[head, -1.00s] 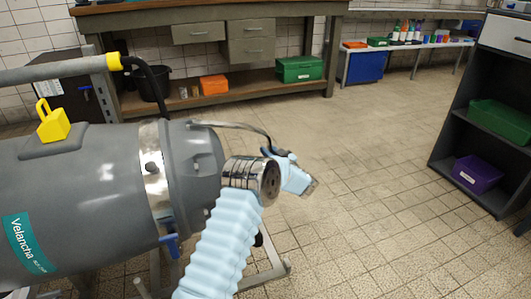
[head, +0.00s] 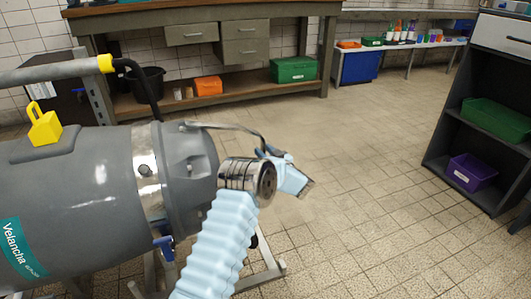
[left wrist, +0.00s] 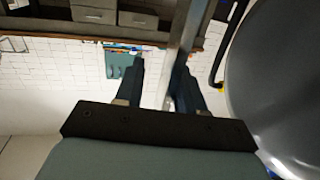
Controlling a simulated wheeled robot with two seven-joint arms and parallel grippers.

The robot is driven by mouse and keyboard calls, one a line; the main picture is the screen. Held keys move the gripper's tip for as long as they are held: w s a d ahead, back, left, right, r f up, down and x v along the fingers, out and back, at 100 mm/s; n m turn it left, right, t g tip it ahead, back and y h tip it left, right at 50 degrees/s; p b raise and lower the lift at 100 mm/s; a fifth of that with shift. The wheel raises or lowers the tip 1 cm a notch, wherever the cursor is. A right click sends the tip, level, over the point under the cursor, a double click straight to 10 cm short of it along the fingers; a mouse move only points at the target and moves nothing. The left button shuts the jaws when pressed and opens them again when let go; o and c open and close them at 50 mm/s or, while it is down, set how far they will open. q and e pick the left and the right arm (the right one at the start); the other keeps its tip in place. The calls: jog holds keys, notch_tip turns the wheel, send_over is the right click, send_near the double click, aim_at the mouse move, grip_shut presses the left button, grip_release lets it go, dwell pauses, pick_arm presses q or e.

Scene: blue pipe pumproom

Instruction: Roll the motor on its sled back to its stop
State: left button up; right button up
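The motor (head: 85,195) is a large grey cylinder with a teal label, lying on its side on a metal sled frame (head: 262,270) at the left. It also fills the right side of the left wrist view (left wrist: 285,80). A thin curved grey handle (head: 222,127) runs from its top toward my left gripper. My left gripper (head: 268,152) is beyond the motor's right end, at the handle's far end. In the left wrist view its two dark fingers (left wrist: 158,90) stand apart. A grey bar (left wrist: 184,50) passes between them, nearer the right finger, with space on the left. My right gripper is out of view.
A workbench (head: 215,12) with drawers and a lower shelf stands behind. A dark shelf unit (head: 462,120) with a green bin (head: 497,120) and a purple bin (head: 472,172) stands at the right. The tiled floor (head: 375,175) between is clear.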

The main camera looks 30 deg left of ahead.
pick_arm(q)
jog(key=shift+s, duration=0.1)
jog(key=p+v, duration=0.1)
jog(key=v, duration=1.2)
jog(key=shift+s+d, duration=0.15)
jog(key=shift+d, duration=0.2)
